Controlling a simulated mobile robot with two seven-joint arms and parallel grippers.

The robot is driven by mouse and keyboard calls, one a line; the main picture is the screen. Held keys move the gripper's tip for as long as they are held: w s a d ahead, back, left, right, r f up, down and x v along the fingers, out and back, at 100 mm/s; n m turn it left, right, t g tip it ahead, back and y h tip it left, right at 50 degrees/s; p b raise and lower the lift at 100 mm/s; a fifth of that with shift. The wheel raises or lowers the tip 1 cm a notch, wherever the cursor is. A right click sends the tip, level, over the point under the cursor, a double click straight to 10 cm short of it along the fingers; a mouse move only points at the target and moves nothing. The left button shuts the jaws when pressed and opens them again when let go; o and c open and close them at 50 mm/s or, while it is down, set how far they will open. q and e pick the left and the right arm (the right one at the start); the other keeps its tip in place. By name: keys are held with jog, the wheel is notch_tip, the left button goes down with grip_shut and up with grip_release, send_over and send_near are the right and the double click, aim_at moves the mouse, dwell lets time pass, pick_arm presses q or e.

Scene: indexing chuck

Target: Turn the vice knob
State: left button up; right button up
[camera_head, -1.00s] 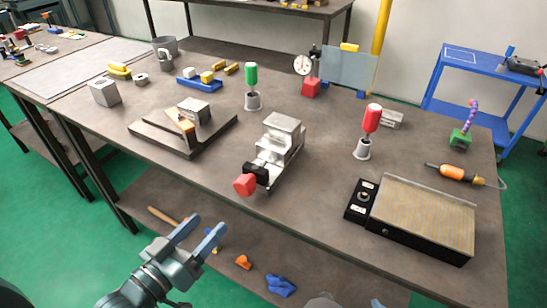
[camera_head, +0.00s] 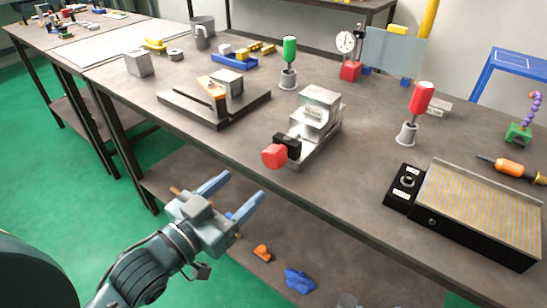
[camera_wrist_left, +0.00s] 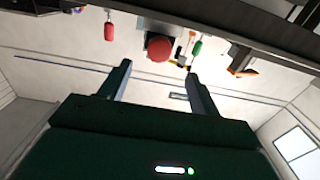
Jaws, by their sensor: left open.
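The vice (camera_head: 312,122) is a silver metal block on the grey-brown workbench. Its red knob (camera_head: 274,156) sits on a black mount at the vice's near end, close to the bench's front edge. My left gripper (camera_head: 243,190) is open and empty, in front of the bench edge and below and left of the knob. In the left wrist view the red knob (camera_wrist_left: 159,48) shows beyond the two fingers, above the gap between them and apart from them. The left gripper (camera_wrist_left: 158,75) also shows there with its fingers spread. My right gripper is not in view.
A dark plate with a wooden-handled tool (camera_head: 213,95) lies left of the vice. A red-handled tool (camera_head: 421,97) and a black control box (camera_head: 403,187) stand to its right. A lower shelf (camera_head: 330,262) under the bench holds orange and blue pieces.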

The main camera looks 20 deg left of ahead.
aim_at(269, 162)
pick_arm(q)
jog(key=x, duration=1)
jog(key=shift+w+d+f, duration=0.1)
jog(key=shift+w+d, duration=0.15)
jog(key=shift+w, duration=0.25)
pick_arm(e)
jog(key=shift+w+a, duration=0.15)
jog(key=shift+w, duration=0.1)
pick_arm(q)
jog(key=shift+c, duration=0.3)
jog(key=c, duration=0.9)
jog(key=m+p, duration=0.1)
jog(key=p, duration=0.1)
jog(key=shift+a+r+m+p, duration=0.1)
jog(key=shift+r+m+p, duration=0.2)
jog(key=shift+m+p, duration=0.5)
jog(key=shift+m, duration=0.2)
jog(key=shift+f+m, duration=0.1)
jog(key=shift+m, duration=0.4)
jog(key=shift+f, duration=0.15)
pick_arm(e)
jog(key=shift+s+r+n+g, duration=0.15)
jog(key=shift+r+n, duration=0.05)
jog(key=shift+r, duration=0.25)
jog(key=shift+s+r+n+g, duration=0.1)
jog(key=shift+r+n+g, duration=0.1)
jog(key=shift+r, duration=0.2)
